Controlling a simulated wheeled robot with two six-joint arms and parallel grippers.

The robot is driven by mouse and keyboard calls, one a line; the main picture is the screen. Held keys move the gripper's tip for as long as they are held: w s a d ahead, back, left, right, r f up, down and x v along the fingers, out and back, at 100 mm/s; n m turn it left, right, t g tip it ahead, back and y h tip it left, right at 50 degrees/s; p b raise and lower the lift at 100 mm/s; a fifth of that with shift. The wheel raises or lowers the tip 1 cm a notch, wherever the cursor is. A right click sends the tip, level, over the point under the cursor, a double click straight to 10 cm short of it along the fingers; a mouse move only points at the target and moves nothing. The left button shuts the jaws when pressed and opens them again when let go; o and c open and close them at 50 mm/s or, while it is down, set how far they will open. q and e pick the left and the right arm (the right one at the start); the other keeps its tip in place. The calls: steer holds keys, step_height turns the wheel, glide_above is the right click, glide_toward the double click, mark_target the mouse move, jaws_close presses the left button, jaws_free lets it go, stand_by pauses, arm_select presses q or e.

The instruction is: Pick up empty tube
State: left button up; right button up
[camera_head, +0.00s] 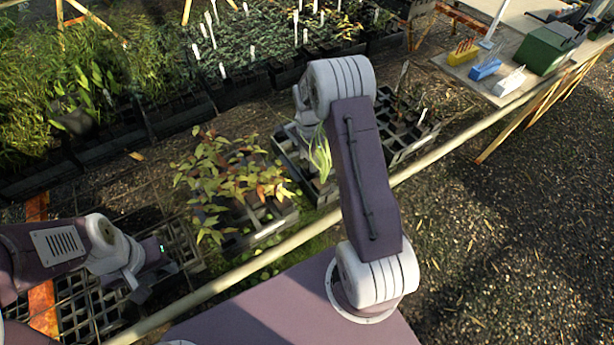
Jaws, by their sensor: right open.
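Dark square tubes stand in black crates on the bench. A crate with open, empty-looking cells (408,148) lies right of my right arm; which single tube is meant I cannot tell. Another crate (262,228) holds tubes of reddish-green seedlings (235,180). A grassy green seedling (320,158) stands beside my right arm. My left gripper (150,284) is over the dark grid at lower left; its jaws are too dark to read. My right gripper (304,124) is mostly hidden behind its own arm, above the middle crates; it is open, and I see no tube in it.
A pale rail (270,254) runs along the bench's front edge. Trays with white labels (222,70) and dense plants (90,70) fill the back. A side table (500,98) holds a green box (543,50) and small blue, yellow and white holders. Gravel at right is clear.

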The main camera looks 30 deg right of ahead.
steer(key=f, duration=0.5)
steer(key=shift+d+f+p, duration=0.15)
steer(key=shift+d+p, duration=0.2)
steer(key=shift+s, duration=0.1)
jaws_close()
step_height(320, 180, up, 18)
